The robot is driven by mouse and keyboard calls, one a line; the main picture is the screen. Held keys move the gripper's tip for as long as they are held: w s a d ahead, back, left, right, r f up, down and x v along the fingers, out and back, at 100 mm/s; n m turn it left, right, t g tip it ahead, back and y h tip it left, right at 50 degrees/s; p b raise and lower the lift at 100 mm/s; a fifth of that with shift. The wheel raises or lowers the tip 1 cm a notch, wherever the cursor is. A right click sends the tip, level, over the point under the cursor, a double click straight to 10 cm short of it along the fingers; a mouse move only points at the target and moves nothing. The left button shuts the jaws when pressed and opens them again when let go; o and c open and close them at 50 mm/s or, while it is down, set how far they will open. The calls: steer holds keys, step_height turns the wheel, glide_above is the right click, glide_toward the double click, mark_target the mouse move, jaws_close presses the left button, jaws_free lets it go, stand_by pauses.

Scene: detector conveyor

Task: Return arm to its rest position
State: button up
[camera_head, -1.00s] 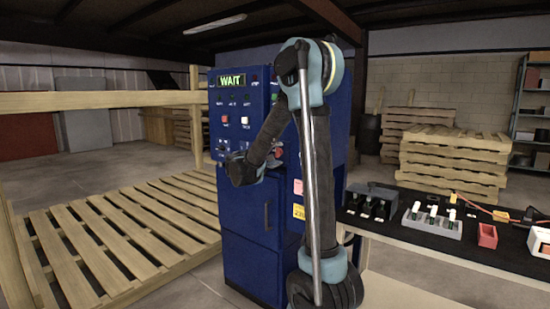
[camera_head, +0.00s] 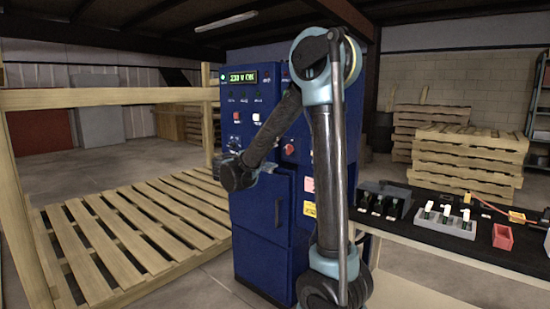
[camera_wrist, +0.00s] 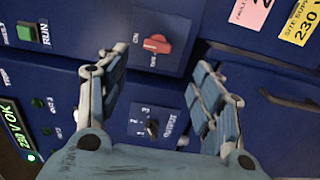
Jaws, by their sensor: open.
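My gripper (camera_wrist: 160,70) is open and empty in the wrist view, its two blue-grey fingers spread in front of the blue cabinet's panel. A red rotary switch (camera_wrist: 157,44) shows beyond and between the fingertips, apart from both. A black selector knob (camera_wrist: 152,126) labelled 1, 2, 3 sits between the fingers lower in the picture. In the head view my arm is raised and bent in front of the blue cabinet (camera_head: 262,205). The red switch (camera_head: 289,149) is visible beside my forearm.
The cabinet display (camera_head: 243,78) reads "230 V OK". A wooden pallet (camera_head: 130,230) and timber frame (camera_head: 110,98) stand left. Stacked pallets (camera_head: 470,160) stand behind.

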steer(key=shift+s+a, duration=0.25)
steer(key=shift+s, duration=0.05)
steer(key=shift+d, duration=0.1)
steer(key=s+d+f+m+g+y, duration=0.2)
steer(key=s+d+f+g, duration=0.25)
steer(key=s+d, duration=0.35)
steer(key=s+d+f+m+g+y, duration=0.2)
steer(key=s+d+f+g+y, duration=0.1)
steer(key=s+d+f, duration=0.45)
steer(key=s+a+f+m+g+y, duration=0.1)
steer(key=s+f+y, duration=0.3)
steer(key=s, duration=0.6)
steer(key=s+a+f+m+g+y, duration=0.2)
steer(key=s+f, duration=0.5)
steer(key=s, duration=0.4)
steer(key=shift+s+a+f+m+y, duration=0.2)
steer(key=shift+s+a+m+y, duration=0.1)
steer(key=shift+a+m+y, duration=0.6)
steer(key=shift+d, duration=0.2)
